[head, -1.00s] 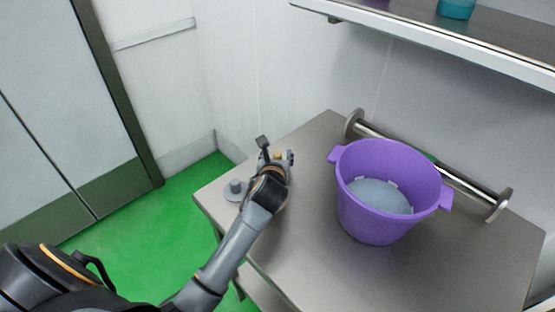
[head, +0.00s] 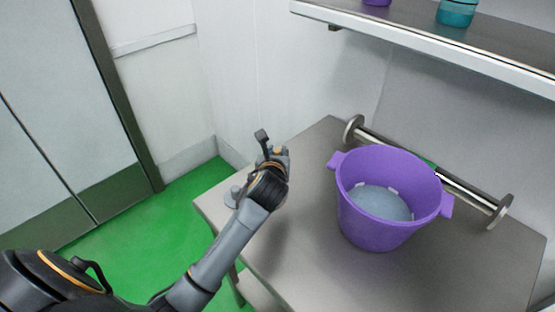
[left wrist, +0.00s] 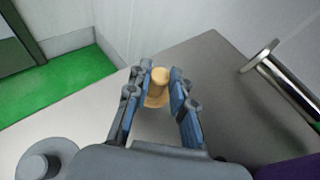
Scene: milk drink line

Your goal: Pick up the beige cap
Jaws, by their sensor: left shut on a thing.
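The beige cap (left wrist: 159,77) has a round knob on a wider flange, and it sits between the two fingers of my left gripper (left wrist: 155,92) in the left wrist view. The gripper is shut on it and holds it above the metal table. In the head view my left gripper (head: 272,147) is over the table's far left part, and only a small bit of the beige cap (head: 278,151) shows. My right gripper is not in view.
A grey cap (left wrist: 36,165) lies on the table near its left edge. A purple bucket (head: 372,235) with something pale blue inside stands on the table (head: 300,240). A metal rail (head: 465,188) runs along the wall below a shelf (head: 440,52).

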